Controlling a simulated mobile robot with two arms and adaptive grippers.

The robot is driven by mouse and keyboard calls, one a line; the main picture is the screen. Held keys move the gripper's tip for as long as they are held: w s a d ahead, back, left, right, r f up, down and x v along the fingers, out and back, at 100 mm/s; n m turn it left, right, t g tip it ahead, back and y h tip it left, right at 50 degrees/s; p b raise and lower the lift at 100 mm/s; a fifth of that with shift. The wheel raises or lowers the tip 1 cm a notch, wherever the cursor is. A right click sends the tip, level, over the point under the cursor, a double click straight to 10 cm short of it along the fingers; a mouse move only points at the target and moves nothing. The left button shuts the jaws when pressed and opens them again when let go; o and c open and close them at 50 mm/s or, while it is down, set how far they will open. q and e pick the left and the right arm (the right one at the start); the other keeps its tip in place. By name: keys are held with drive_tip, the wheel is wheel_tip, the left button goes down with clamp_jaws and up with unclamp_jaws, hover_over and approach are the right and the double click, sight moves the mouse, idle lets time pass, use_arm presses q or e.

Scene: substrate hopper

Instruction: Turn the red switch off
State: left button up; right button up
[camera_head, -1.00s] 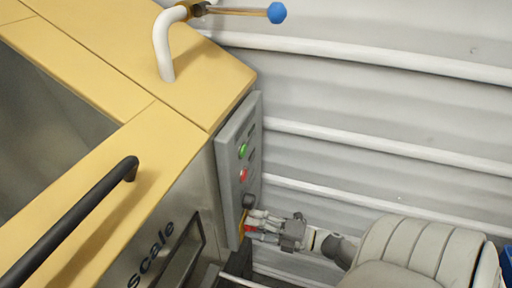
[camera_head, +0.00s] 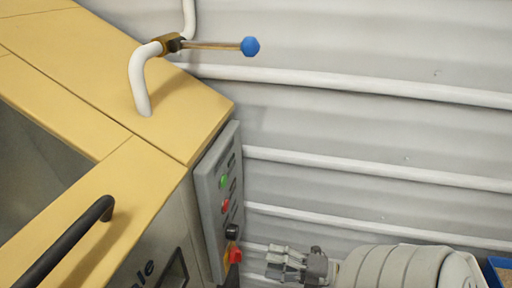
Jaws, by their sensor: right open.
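The red switch (camera_head: 236,254) is a red knob on a yellow plate at the lower end of the grey control panel (camera_head: 211,192), on the side of the hopper. I cannot tell which way it is turned. My right gripper (camera_head: 270,263) is open and empty, just to the right of the switch, with its fingers pointing left toward the panel. A gap shows between the fingertips and the switch. My left gripper is not in view.
Above the switch on the panel are a black knob (camera_head: 231,231), a red button (camera_head: 226,206) and a green button (camera_head: 223,182). A blue-tipped lever (camera_head: 249,46) sits higher up on a white pipe. A ribbed grey wall (camera_head: 350,130) stands behind my right arm.

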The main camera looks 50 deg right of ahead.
drive_tip(key=shift+v, duration=1.2)
